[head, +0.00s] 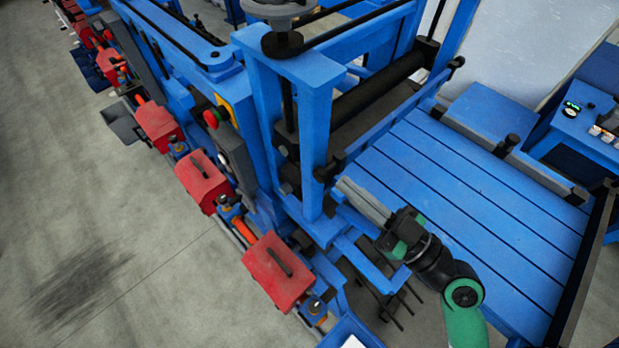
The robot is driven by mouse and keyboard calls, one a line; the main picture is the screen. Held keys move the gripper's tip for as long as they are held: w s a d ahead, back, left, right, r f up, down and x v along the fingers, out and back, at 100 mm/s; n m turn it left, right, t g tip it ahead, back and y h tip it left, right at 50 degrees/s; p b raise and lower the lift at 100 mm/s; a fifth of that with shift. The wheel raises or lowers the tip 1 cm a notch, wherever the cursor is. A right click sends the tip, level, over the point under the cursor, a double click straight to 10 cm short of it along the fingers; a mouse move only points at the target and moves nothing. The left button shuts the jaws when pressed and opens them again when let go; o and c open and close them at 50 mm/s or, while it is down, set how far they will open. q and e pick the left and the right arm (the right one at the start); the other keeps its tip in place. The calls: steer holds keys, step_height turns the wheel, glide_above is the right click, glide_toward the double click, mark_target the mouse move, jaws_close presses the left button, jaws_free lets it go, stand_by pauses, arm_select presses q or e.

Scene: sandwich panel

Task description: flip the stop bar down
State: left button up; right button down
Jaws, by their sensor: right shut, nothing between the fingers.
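My right gripper (363,200) comes in from the lower right on a green and black arm. Its long grey fingers are shut with nothing between them, near the front corner of the blue machine frame (318,150) and the near left edge of the slatted blue table (480,205). A long dark bar (588,268) runs along the table's right end, well away from the gripper. A grey bar (480,140) runs along the table's far side. I cannot tell for certain which is the stop bar. My left gripper is out of view.
A black roller (375,95) sits in the blue frame left of the table. Red boxes (279,272) line the machine's left side. A control panel (585,120) stands at the far right. Open grey floor (90,220) lies at left.

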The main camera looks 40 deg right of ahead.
steer(key=f, duration=0.1)
steer(key=s+d+f+m+h, duration=0.1)
steer(key=d+f+h, duration=0.1)
steer(key=shift+s+d+f+m+g, duration=0.15)
steer(key=shift+s+d+m+g, duration=0.05)
steer(key=shift+s+m+g, duration=0.2)
steer(key=shift+w, duration=0.15)
steer(key=w+b, duration=0.1)
steer(key=w, duration=0.2)
steer(key=w+r+b, duration=0.1)
steer(key=w, duration=0.2)
steer(key=w+b, duration=0.2)
steer(key=w, duration=0.2)
steer(key=shift+r, duration=0.2)
steer(key=f, duration=0.2)
steer(key=shift+s+d+f+b, duration=0.1)
steer(key=shift+s+f+b, duration=0.2)
steer(key=shift+s+f, duration=0.1)
steer(key=shift+f, duration=0.4)
